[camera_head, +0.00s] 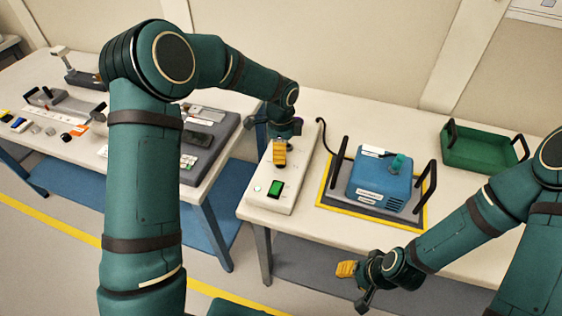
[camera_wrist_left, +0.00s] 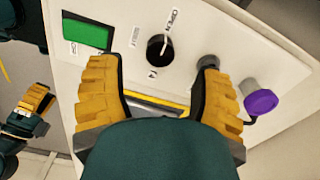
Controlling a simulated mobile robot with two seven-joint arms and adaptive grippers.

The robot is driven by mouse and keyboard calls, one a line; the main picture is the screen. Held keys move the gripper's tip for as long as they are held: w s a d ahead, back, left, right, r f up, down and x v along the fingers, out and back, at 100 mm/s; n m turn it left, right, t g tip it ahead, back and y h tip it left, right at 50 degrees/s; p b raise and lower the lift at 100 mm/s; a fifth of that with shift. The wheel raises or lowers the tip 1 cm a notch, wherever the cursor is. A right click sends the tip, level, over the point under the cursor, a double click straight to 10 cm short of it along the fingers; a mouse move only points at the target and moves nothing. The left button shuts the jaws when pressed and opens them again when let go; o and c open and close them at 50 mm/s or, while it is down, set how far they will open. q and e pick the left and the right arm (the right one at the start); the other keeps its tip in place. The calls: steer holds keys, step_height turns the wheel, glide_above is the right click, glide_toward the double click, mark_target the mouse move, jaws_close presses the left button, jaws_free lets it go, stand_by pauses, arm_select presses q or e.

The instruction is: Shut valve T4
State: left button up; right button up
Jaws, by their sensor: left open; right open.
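In the left wrist view a black round knob (camera_wrist_left: 159,48) sits on a white panel box (camera_wrist_left: 185,20). Its white pointer line is directed toward the printed word OPEN. A small label below the knob is too small to read surely. My left gripper (camera_wrist_left: 156,72) is open, its yellow fingers spread on both sides of the knob with gaps. In the head view my left gripper (camera_head: 280,150) is over the white panel box (camera_head: 262,200) and hides the knob. My right gripper (camera_head: 356,284) is open and empty, in front of the table edge.
The panel has a green display (camera_wrist_left: 88,33), a grey fitting (camera_wrist_left: 208,61) and a purple knob (camera_wrist_left: 261,102). To the right stand a blue device (camera_head: 378,183) on a yellow-edged base with black handles and a green tray (camera_head: 484,150). The left table carries several small items.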

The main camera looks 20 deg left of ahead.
arm_select(q)
steer(key=shift+f+b, duration=0.35)
steer(key=shift+f, duration=2.15)
jaws_close()
